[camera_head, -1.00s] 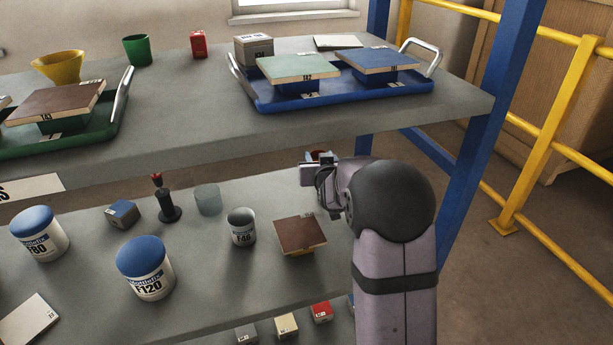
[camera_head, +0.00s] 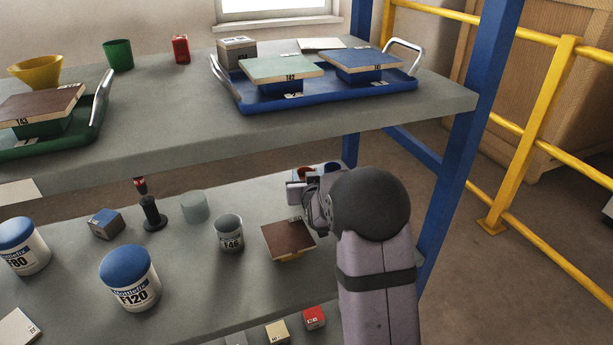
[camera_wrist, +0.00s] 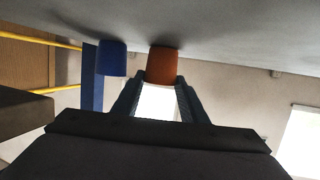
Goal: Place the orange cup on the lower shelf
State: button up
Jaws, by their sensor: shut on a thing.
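The orange cup (camera_wrist: 162,65) is in the middle of the wrist view, at the tips of my gripper's two fingers (camera_wrist: 158,95). My gripper is shut on it. Its end meets the grey surface at the top of that view; whether it bears on it I cannot tell. A bright white patch shows between the fingers. In the head view my gripper (camera_head: 300,192) is over the right back part of the lower shelf (camera_head: 190,268), below the upper shelf (camera_head: 300,128). A small red-orange bit (camera_head: 303,173) shows just behind it, mostly hidden.
A blue cup (camera_wrist: 112,58) stands close beside the orange one. A brown-topped tile block (camera_head: 287,239), a grey cup (camera_head: 229,234), a clear cup (camera_head: 194,207) and blue-lidded jars (camera_head: 130,278) stand on the lower shelf. A blue post (camera_head: 465,150) rises at the right.

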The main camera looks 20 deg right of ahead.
jog(key=o, duration=1.1)
jog(key=shift+f, duration=0.1)
jog(key=shift+r+p, duration=0.3)
jog(key=p+v, duration=0.1)
jog(key=v, duration=1.1)
jog(key=shift+f+p, duration=0.1)
jog(key=shift+p, duration=0.2)
